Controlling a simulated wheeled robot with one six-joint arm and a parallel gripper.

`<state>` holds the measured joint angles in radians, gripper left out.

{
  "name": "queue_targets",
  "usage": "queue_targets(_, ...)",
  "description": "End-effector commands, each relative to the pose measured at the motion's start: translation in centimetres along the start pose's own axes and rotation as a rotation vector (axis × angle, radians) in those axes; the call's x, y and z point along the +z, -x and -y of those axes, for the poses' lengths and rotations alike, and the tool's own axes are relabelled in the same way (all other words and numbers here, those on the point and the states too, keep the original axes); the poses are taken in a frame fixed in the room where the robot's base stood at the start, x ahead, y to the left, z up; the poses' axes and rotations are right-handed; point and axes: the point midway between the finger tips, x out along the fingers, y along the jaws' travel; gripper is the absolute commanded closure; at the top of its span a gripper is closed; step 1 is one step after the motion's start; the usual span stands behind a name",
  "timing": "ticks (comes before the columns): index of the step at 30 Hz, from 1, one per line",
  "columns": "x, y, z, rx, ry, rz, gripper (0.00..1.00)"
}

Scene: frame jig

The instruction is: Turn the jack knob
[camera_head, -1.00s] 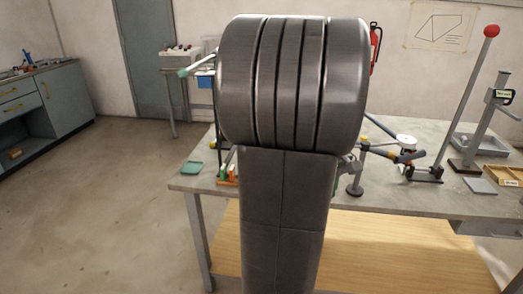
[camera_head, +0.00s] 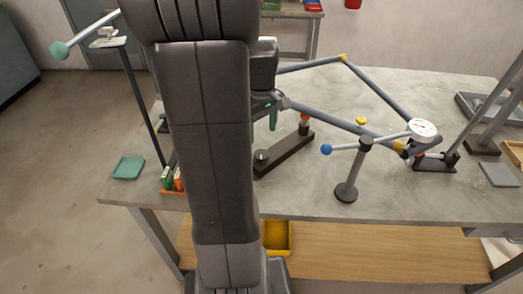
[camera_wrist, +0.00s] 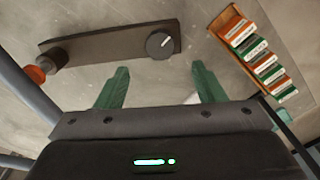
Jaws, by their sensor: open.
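The black round knob (camera_wrist: 160,45) with a white line on its face sits at one end of a dark bar (camera_wrist: 105,46) in the wrist view. An orange-topped post (camera_wrist: 36,73) stands at the bar's other end. In the head view the bar (camera_head: 287,153) lies on the table, with the knob (camera_head: 262,156) at its near left end. My gripper (camera_wrist: 160,80) has its two green fingers spread, with nothing between them. It hangs above the table, and the knob shows beyond the fingertips, apart from them. In the head view my arm partly hides the gripper (camera_head: 273,119).
A blue-grey tube frame (camera_head: 375,88) with yellow joints spans the table. A stand with a blue-tipped handle (camera_head: 347,191) and a dial gauge (camera_head: 422,129) are to the right. A wooden rack (camera_wrist: 233,27) of coloured blocks lies near the knob. A green tray (camera_head: 128,167) sits at the table's left edge.

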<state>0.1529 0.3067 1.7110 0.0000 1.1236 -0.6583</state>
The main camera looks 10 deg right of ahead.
Motion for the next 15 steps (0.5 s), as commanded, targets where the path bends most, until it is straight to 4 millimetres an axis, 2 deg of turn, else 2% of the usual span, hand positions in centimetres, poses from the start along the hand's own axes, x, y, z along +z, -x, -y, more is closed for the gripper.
queue_targets(1, 0.1, -1.3, 0.1, -0.004, 0.000, 0.006, 0.37)
queue_targets(7, 0.1, -5.3, 0.1, -0.004, 0.000, 0.005, 0.37)
queue_targets(15, 0.1, -8.2, 0.0, -0.002, 0.000, 0.002, 0.37)
